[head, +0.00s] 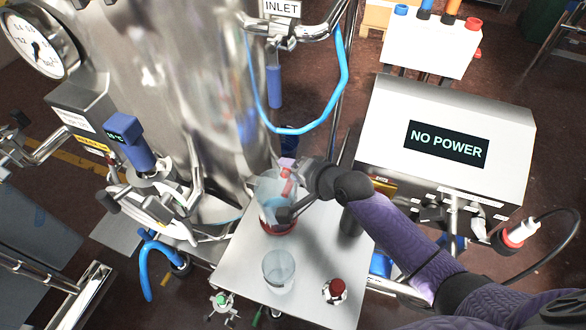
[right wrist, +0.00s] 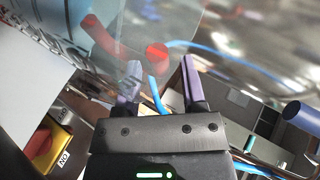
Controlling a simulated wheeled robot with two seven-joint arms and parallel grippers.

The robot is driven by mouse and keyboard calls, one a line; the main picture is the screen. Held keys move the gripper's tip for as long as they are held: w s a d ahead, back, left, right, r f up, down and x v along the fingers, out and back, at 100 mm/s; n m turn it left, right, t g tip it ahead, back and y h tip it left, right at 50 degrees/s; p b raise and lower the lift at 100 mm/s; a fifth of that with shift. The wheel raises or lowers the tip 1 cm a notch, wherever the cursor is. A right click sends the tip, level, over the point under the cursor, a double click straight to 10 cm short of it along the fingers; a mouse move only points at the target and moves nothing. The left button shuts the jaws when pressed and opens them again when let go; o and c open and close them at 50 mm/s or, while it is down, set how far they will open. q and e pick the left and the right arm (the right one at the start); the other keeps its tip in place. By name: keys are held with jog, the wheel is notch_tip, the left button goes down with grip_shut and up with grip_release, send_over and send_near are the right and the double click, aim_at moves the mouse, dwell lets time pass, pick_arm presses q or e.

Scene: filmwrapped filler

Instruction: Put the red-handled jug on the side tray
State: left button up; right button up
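The clear jug (head: 268,190) with a red handle (head: 287,181) shows at the back of the metal side tray (head: 240,265). A red round rim (head: 279,229) shows at its foot; I cannot tell whether it is part of the jug. My right gripper (head: 284,190) is at the jug's right side, hiding part of it. In the right wrist view the two purple fingers (right wrist: 160,82) stand apart, with the clear jug wall (right wrist: 60,80) and red parts (right wrist: 157,53) just beyond them. I cannot tell if they touch. My left gripper is not in view.
A clear cup (head: 279,270) and a red-capped bottle (head: 335,291) stand on the tray's front part. A steel tank (head: 180,80) with a blue hose (head: 345,70) rises behind left. A box reading NO POWER (head: 385,115) stands at right. The tray's left part is bare.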

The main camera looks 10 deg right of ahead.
jog(key=shift+o, duration=0.3)
jog(key=p+v, duration=0.3)
jog(key=v, duration=0.9)
jog(key=shift+p, duration=0.35)
jog(key=shift+r, duration=0.1)
